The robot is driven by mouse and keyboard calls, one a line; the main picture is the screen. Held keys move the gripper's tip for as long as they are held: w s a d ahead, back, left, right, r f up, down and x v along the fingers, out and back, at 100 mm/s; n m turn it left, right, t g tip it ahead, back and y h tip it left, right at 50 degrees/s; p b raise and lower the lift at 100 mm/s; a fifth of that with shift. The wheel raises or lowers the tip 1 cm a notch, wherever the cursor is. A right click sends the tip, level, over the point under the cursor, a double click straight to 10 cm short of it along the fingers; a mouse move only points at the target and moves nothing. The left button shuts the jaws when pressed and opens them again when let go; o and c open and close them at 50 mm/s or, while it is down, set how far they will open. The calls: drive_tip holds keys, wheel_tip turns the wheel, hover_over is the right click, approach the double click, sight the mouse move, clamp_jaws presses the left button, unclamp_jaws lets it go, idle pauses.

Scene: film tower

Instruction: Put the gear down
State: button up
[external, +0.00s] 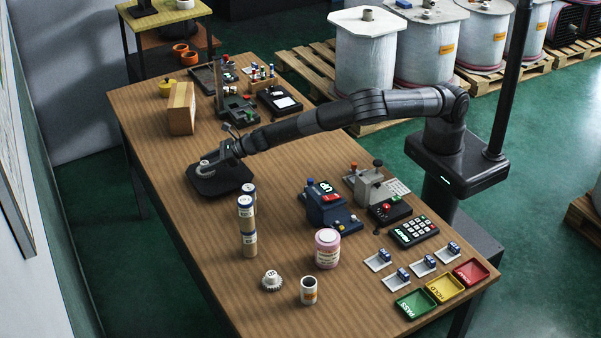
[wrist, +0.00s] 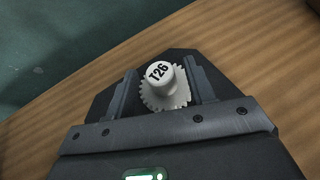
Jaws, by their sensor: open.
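A white gear (wrist: 166,92) with "T26" on its hub sits on a dark flat pad (wrist: 108,82) in the wrist view. My gripper (wrist: 162,72) is open, with one finger on each side of the gear. A gap shows between the gear and the right finger; the left finger is very close to the teeth, and I cannot tell if it touches. In the external view my gripper (external: 212,163) is low over the black pad (external: 226,185) at the table's left edge. A second pale gear (external: 272,281) lies near the front of the table.
A pink-labelled jar (external: 327,248), a white cup (external: 308,291) and a blue device (external: 328,204) stand farther right. The wooden table (external: 160,150) is bare left of the pad.

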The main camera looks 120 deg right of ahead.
drive_tip(key=v, duration=0.8)
drive_tip(key=shift+a, duration=0.1)
drive_tip(key=shift+s+r, duration=0.3)
drive_tip(key=shift+s, duration=0.05)
drive_tip(key=s+a+r+m+g+y, duration=0.15)
drive_tip(key=s+a+r+m, duration=0.35)
drive_tip(key=s+r+m, duration=0.5)
drive_tip(key=s+a+r+m+g, duration=0.3)
drive_tip(key=s+a+r+m, duration=0.4)
drive_tip(key=m, duration=0.5)
drive_tip(key=s+a+r+m+y, duration=0.1)
drive_tip(key=s+a, duration=0.4)
drive_tip(key=s, duration=0.5)
drive_tip(key=s+a+r+m+g+y, duration=0.1)
drive_tip(key=s+a+r+m, duration=0.3)
drive_tip(key=s, duration=0.6)
drive_tip(key=s+a+r+m+g+y, duration=0.1)
drive_tip(key=s+a+r+m, duration=0.2)
drive_tip(key=s+a, duration=0.3)
drive_tip(key=s+m, duration=0.1)
drive_tip(key=s, duration=0.3)
drive_tip(key=shift+m, duration=0.3)
drive_tip(key=shift+o, duration=0.5)
drive_tip(key=shift+a+g+y, duration=0.1)
drive_tip(key=shift+g+y, duration=0.15)
